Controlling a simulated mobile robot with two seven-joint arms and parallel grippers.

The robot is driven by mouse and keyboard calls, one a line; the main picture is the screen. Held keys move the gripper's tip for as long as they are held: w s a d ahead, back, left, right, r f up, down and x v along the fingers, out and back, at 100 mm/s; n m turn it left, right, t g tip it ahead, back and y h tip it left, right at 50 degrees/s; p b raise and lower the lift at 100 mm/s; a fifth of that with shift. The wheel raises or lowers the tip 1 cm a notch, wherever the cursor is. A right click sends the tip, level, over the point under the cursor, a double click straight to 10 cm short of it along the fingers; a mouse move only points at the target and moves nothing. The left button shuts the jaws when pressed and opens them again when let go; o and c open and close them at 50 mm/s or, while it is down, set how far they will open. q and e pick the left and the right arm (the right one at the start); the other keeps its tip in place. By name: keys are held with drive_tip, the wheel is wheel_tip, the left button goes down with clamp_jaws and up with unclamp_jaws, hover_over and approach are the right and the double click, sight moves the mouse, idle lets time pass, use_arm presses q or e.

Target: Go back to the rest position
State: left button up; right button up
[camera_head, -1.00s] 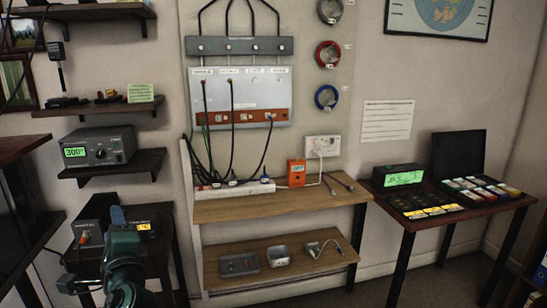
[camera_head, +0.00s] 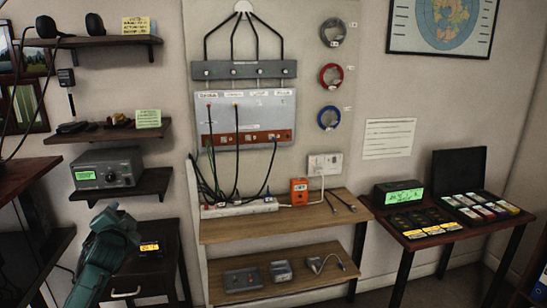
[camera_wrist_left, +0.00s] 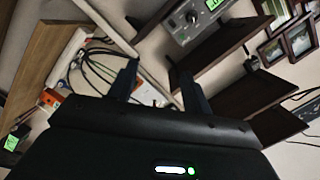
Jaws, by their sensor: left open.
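My left arm reaches in from the bottom left of the head view, and its teal end, my left gripper (camera_head: 118,212), is raised in front of the low dark cabinet, below the tuner shelf. The fingertips are hard to make out there. In the left wrist view the two dark fingers of the left gripper (camera_wrist_left: 158,82) stand apart with nothing between them. The grey tuner box (camera_head: 120,164) with a green display and a round knob sits on its shelf; it also shows at the top of the wrist view (camera_wrist_left: 183,22). My right gripper is not in view.
A wooden bench (camera_head: 265,228) with cables, a white power strip (camera_head: 240,208) and an orange meter (camera_head: 299,191) stands in the middle. A dark side table (camera_head: 440,234) at right holds a display box and coloured cards. The dark cabinet (camera_head: 160,262) is partly behind my arm.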

use_arm(q)
drive_tip(key=d+n+t+h, duration=0.2)
drive_tip(key=d+n+h, duration=0.2)
drive_tip(key=d+n, duration=0.1)
drive_tip(key=s+d+f+m+g+h, duration=0.1)
drive_tip(key=s+d+f+g, duration=0.1)
drive_tip(key=s+d+f, duration=0.5)
drive_tip(key=s+d+f+g+h, duration=0.1)
drive_tip(key=s+d+f+h, duration=0.15)
drive_tip(key=s+f, duration=0.45)
drive_tip(key=s+d+f+g, duration=0.1)
drive_tip(key=s+d+f, duration=0.2)
drive_tip(key=s, duration=0.5)
drive_tip(key=s+d+f+g+h, duration=0.1)
drive_tip(key=s+d+f, duration=0.3)
drive_tip(key=s, duration=0.4)
drive_tip(key=s+d+f+g, duration=0.1)
drive_tip(key=s+d+f, duration=0.3)
drive_tip(key=s, duration=0.4)
drive_tip(key=shift+s+g, duration=0.3)
drive_tip(key=shift+g, duration=0.1)
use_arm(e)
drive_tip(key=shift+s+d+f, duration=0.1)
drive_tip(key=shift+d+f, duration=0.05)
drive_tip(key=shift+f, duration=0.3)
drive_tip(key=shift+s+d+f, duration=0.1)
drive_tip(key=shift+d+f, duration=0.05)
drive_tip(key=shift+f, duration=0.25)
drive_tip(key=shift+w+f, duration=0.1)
